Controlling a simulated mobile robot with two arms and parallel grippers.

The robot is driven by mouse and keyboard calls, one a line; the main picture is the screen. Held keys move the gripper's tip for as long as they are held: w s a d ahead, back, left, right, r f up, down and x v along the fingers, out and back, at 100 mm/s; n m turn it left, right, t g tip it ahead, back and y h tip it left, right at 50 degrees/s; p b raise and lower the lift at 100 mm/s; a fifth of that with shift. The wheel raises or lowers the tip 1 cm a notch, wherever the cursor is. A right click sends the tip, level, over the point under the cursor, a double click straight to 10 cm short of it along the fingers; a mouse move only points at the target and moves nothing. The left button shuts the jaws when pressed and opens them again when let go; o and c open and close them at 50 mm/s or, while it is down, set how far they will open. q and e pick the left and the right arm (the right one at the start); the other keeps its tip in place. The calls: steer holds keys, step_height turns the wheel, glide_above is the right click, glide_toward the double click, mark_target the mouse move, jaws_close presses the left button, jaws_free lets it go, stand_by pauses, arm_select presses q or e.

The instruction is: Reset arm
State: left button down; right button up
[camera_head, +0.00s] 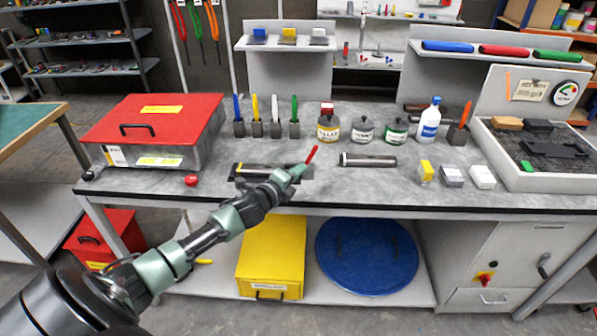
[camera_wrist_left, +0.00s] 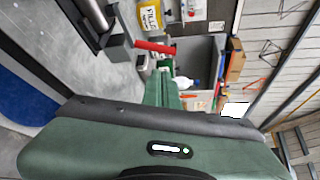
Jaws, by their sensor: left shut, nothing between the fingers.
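My left arm reaches in from the lower left of the head view. Its green gripper (camera_head: 297,172) is shut and empty over the front part of the grey workbench (camera_head: 370,187). A red stick-like tool (camera_head: 311,155) shows just beyond the fingertips. In the left wrist view the red tool (camera_wrist_left: 155,47) appears to stand in a small dark block (camera_wrist_left: 120,46), close to the green fingers (camera_wrist_left: 161,90). My right gripper is not in view.
A red-lidded box (camera_head: 178,115) stands on the bench at left. Several upright tools, jars (camera_head: 328,128) and a white bottle (camera_head: 429,120) stand behind the gripper. A dark cylinder (camera_head: 368,160) lies to its right.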

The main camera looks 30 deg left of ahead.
arm_select(q)
steer(key=s+d+f+n+g, duration=0.3)
steer(key=s+d+f+n, duration=0.2)
steer(key=s+d, duration=0.25)
steer(key=s+d+f+n+g, duration=0.3)
steer(key=s+d+f+n, duration=0.3)
steer(key=s, duration=0.3)
steer(key=s+d+r+n+g, duration=0.1)
steer(key=s+d+n+g, duration=0.25)
steer(key=s, duration=0.75)
steer(key=s+d+n+g, duration=0.3)
steer(key=s+d+n, duration=0.15)
steer(key=s, duration=0.65)
step_height(320, 180, down, 28)
steer(key=s+f+g+b, duration=0.1)
steer(key=s, duration=0.2)
steer(key=s+a+f+g+b, duration=0.1)
steer(key=s+a+f, duration=0.2)
steer(key=s+f, duration=1.2)
steer(key=shift+s+a+f+h, duration=0.2)
steer(key=shift+s+f+h, duration=0.1)
steer(key=shift+s, duration=0.1)
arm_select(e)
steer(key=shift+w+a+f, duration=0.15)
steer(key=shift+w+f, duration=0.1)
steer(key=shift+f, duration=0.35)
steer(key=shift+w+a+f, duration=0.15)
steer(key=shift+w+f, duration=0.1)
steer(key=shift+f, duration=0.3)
